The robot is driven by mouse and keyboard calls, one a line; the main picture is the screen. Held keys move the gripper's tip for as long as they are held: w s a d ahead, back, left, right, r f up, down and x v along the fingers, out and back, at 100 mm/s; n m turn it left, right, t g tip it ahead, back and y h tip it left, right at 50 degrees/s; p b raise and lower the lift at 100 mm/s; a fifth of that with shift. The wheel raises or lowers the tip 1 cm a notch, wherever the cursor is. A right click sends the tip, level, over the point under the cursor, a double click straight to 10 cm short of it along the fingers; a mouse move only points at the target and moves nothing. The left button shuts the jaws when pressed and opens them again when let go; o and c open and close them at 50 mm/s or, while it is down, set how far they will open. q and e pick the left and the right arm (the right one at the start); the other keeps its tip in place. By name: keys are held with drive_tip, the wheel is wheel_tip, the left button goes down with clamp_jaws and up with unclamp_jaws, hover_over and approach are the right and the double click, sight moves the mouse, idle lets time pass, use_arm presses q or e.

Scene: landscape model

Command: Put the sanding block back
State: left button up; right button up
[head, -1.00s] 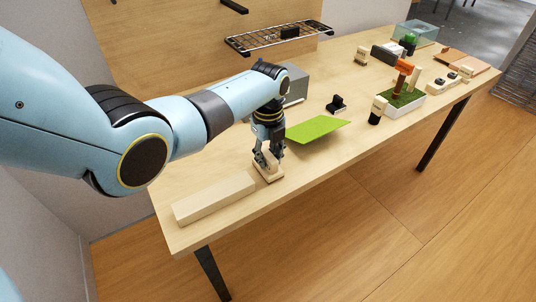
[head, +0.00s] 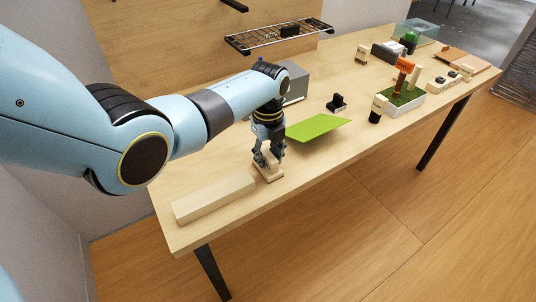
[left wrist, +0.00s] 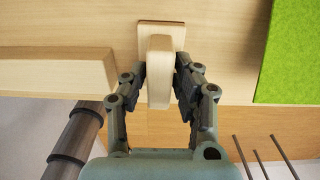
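The sanding block (head: 270,177) is a pale wooden base with a raised wooden grip. It sits at the front left of the table, just right of a long wooden beam. It also shows in the left wrist view (left wrist: 159,75). My left gripper (head: 266,160) points down over it. In the left wrist view its two fingers (left wrist: 160,82) lie along both sides of the raised grip and look closed on it. The fingertip contact is partly hidden. The block looks to be at the tabletop; I cannot tell if any gap is beneath. My right gripper is not in view.
The long beam (head: 214,198) lies left of the block. A green sheet (head: 318,127) lies to the right, with a grey box (head: 293,83) behind. A grass tray (head: 405,103) and small items fill the far right. A wire rack (head: 280,37) hangs at the back.

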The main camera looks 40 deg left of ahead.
use_arm(q)
drive_tip(key=o, duration=0.3)
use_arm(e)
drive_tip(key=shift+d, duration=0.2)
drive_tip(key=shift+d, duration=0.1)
use_arm(q)
wheel_tip(320, 180, up, 12)
drive_tip(key=shift+w, duration=0.1)
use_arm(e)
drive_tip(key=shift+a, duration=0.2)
